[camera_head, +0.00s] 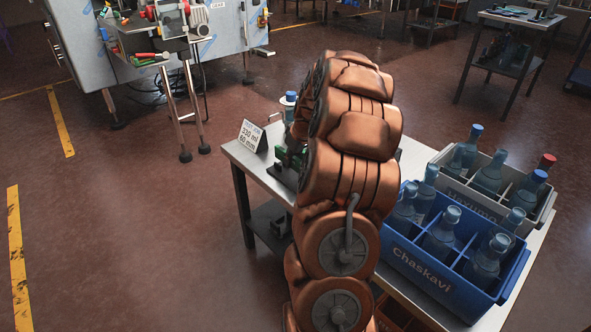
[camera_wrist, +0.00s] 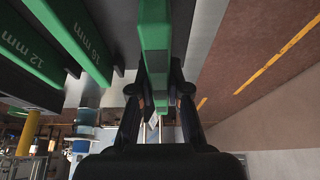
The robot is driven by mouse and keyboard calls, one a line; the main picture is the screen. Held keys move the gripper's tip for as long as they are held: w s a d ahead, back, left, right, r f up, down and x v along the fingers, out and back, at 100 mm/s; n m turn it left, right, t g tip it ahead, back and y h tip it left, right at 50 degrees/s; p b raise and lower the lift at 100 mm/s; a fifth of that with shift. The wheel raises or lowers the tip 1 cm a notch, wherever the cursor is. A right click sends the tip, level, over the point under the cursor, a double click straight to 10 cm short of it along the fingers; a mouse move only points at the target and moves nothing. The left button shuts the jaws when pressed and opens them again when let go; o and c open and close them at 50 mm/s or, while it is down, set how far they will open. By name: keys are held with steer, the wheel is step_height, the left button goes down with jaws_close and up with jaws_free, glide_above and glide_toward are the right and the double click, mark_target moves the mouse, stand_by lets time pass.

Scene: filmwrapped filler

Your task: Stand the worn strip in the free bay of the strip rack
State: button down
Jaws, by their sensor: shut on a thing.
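My gripper (camera_wrist: 160,92) is shut on a green strip (camera_wrist: 155,35) in the wrist view, one finger on each side of it. No wear or label can be made out on this strip. Left of it are green strips or dividers marked 16 mm (camera_wrist: 85,42) and 12 mm (camera_wrist: 30,50), apart from the held strip. They appear to belong to the rack, whose free bay I cannot make out. In the head view my arm hides my gripper and most of the green parts (camera_head: 281,158) at the table's left end.
The table (camera_head: 243,163) carries a 330 ml, 60 mm sign (camera_head: 253,136), a blue crate (camera_head: 425,268) and a grey crate (camera_head: 465,192) of bottles at right. A capped bottle (camera_head: 289,100) stands behind my arm. A machine (camera_head: 85,45) stands at the back left; open floor lies between.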

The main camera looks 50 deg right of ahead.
mark_target(296, 169)
steer(key=shift+s+d, duration=0.1)
steer(key=shift+s, duration=0.15)
steer(key=f, duration=0.2)
steer(key=shift+s+d+f, duration=0.15)
steer(key=shift+s+f, duration=0.25)
steer(key=shift+f, duration=0.4)
steer(key=shift+f+b, duration=0.2)
steer(key=shift+b, duration=0.15)
steer(key=c, duration=1.1)
jaws_free()
steer(key=shift+c, duration=0.2)
steer(key=shift+r, duration=0.15)
